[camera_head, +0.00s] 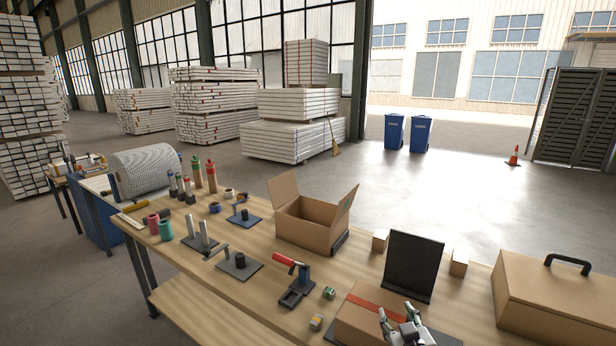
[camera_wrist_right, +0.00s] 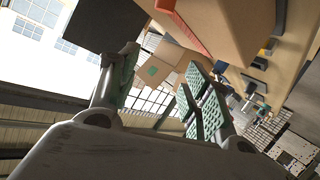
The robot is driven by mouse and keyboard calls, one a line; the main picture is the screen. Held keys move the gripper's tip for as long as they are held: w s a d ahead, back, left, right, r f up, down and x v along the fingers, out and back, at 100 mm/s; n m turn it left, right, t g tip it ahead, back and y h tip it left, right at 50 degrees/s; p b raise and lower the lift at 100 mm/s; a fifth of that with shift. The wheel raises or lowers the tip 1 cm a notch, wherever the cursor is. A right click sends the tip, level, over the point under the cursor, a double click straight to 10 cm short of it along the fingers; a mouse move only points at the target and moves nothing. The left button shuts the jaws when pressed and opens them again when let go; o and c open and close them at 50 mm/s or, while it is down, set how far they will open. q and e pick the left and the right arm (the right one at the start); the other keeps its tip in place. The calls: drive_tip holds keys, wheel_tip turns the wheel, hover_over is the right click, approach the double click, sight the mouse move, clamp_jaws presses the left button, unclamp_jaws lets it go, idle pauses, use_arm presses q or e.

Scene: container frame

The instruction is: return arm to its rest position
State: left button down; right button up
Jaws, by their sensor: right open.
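My right gripper (camera_head: 405,318) shows at the bottom edge of the head view, in front of the closed cardboard box with a red tape strip (camera_head: 362,312). Its jaws are apart and nothing is between them. In the right wrist view the two green-padded fingers of the right gripper (camera_wrist_right: 163,78) stand apart, with the taped box (camera_wrist_right: 222,30) beyond them at the top. Most of my right arm is out of the head view. My left gripper and arm do not show in either view.
The wooden workbench (camera_head: 222,290) holds an open carton (camera_head: 305,232), a black upright panel (camera_head: 412,265), a red-handled tool (camera_head: 292,280) and a handled brown case (camera_head: 560,300). The panel and case stand near the right gripper.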

drive_tip(key=s+f+g+y, duration=0.1)
drive_tip(key=s+f+g, duration=0.5)
drive_tip(key=s, duration=0.4)
drive_tip(key=s+f+g, duration=0.5)
drive_tip(key=s+f, duration=0.3)
drive_tip(key=s, duration=0.3)
wheel_tip(320, 180, down, 34)
drive_tip(key=s+g, duration=0.1)
drive_tip(key=s, duration=0.1)
drive_tip(key=s+d+f, duration=0.2)
drive_tip(key=s+f, duration=0.7)
drive_tip(key=s, duration=0.2)
drive_tip(key=s+d+f+g, duration=0.1)
drive_tip(key=s+d+f, duration=0.1)
drive_tip(key=s+f, duration=0.8)
drive_tip(key=shift+s+f, duration=0.15)
drive_tip(key=shift+s, duration=0.5)
